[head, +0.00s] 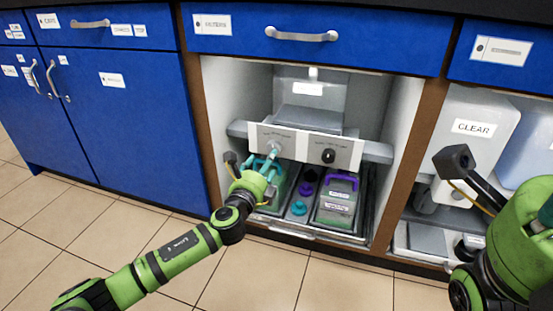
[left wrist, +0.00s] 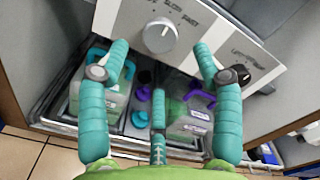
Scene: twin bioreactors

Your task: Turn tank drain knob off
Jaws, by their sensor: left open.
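A white panel (head: 304,147) spans the front of the open cabinet bay. It carries a pale round knob (left wrist: 160,35) on the left and a black knob (head: 328,156) on the right. The black knob also shows in the left wrist view (left wrist: 240,75). The panel's small print is not clear enough to tell which is the tank drain knob. My left gripper (head: 268,161) is open just in front of the pale knob. In the left wrist view its teal fingers (left wrist: 160,47) stand either side of that knob, apart from it. My right gripper's fingertips are out of view.
Below the panel, a tray (head: 361,235) holds a teal-handled container, a purple-handled container (head: 336,206) and small teal and purple pieces. A translucent tank (head: 309,98) stands behind the panel. Cabinet side walls flank the bay. A tank labelled CLEAR (head: 473,110) stands at right.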

